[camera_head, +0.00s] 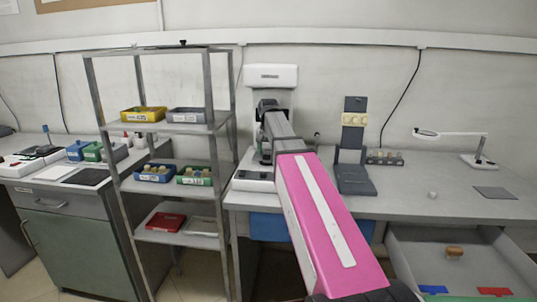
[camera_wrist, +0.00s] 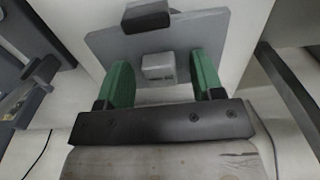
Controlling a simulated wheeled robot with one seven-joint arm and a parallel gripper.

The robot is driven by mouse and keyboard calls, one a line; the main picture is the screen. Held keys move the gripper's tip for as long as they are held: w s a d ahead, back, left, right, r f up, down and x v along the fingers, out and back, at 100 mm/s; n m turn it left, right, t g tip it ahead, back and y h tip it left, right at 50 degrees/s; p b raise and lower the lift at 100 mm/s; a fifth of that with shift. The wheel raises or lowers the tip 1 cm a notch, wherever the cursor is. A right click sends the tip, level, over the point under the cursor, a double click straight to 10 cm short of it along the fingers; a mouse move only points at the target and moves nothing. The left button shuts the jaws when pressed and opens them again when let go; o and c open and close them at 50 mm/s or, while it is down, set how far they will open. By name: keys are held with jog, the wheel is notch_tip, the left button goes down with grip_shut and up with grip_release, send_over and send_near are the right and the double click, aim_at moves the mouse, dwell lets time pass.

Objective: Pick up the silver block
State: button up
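A small silver block (camera_wrist: 158,67) sits against a grey plate (camera_wrist: 195,35) in the wrist view. My gripper (camera_wrist: 162,78) has two green fingers, spread wide apart. The block lies between the fingers, with a clear gap on each side, and neither finger appears to touch it. In the head view my pink and grey arm reaches to the white machine (camera_head: 271,75) on the bench. The arm hides much of that machine, and I cannot make out the silver block there.
A black part (camera_wrist: 146,15) is close beyond the block. A metal shelf rack (camera_head: 225,150) with coloured bins stands left of the machine. A dark stand (camera_head: 355,180) is on the right. The bench (camera_head: 400,208) is mostly clear there, above an open drawer (camera_head: 480,265).

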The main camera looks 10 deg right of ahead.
grip_shut()
jog(key=shift+r, duration=0.1)
